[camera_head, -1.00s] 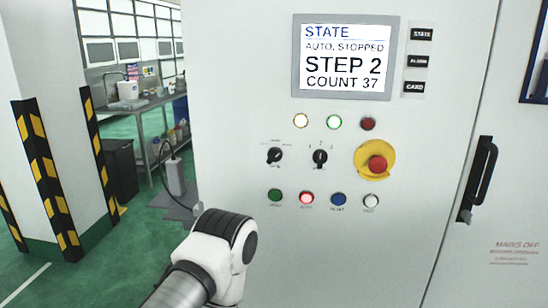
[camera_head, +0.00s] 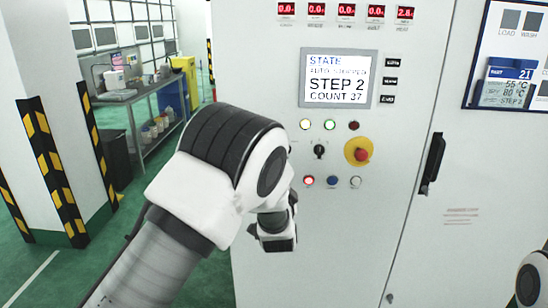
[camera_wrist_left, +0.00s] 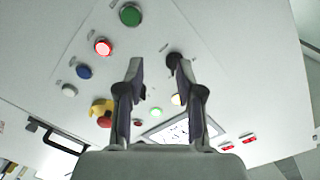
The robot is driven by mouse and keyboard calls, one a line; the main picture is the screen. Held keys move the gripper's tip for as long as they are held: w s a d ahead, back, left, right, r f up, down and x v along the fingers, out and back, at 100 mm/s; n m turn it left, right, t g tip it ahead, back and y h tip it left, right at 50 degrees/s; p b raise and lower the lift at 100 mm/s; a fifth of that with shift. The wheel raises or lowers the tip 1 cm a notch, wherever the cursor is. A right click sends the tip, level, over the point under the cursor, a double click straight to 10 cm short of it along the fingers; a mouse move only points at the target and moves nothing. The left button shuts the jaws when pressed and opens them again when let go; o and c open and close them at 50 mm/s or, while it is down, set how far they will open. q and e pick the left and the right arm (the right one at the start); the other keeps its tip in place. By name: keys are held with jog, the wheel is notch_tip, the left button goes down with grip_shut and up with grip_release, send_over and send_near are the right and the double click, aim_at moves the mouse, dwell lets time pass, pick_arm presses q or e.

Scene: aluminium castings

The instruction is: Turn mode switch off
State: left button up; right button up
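The control panel (camera_head: 400,225) is on a white cabinet. Its screen (camera_head: 339,78) reads STATE, AUTO, STOPPED, STEP 2, COUNT 37. The left rotary switch is hidden behind my left arm in the head view. In the left wrist view a dark knob (camera_wrist_left: 173,58), which looks like that switch, is by the right fingertip; contact cannot be told. The other rotary switch (camera_head: 319,151) shows right of my arm, its handle upright. My left gripper (camera_wrist_left: 158,68) is open and empty, its fingers pointing at the panel. My right gripper is out of view.
A red emergency stop on a yellow base (camera_head: 361,154) is right of the switches. Below are a lit red button (camera_head: 308,181), a blue one (camera_head: 332,182) and a white one (camera_head: 355,182). A green button (camera_wrist_left: 130,14) shows in the wrist view. A door handle (camera_head: 433,163) stands out further right.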

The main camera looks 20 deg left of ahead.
pick_arm(q)
notch_tip(320, 180, up, 6)
jog(key=d, duration=0.1)
jog(key=p+x, duration=0.3)
jog(key=x, duration=0.5)
jog(key=shift+w+t+p, duration=0.25)
jog(key=shift+t+p, duration=0.05)
jog(key=shift+t, duration=0.1)
jog(key=shift+w+f, duration=0.4)
jog(key=shift+w, duration=0.15)
jog(key=shift+c, duration=0.3)
jog(key=c, duration=0.6)
jog(key=shift+s, duration=0.15)
grip_shut()
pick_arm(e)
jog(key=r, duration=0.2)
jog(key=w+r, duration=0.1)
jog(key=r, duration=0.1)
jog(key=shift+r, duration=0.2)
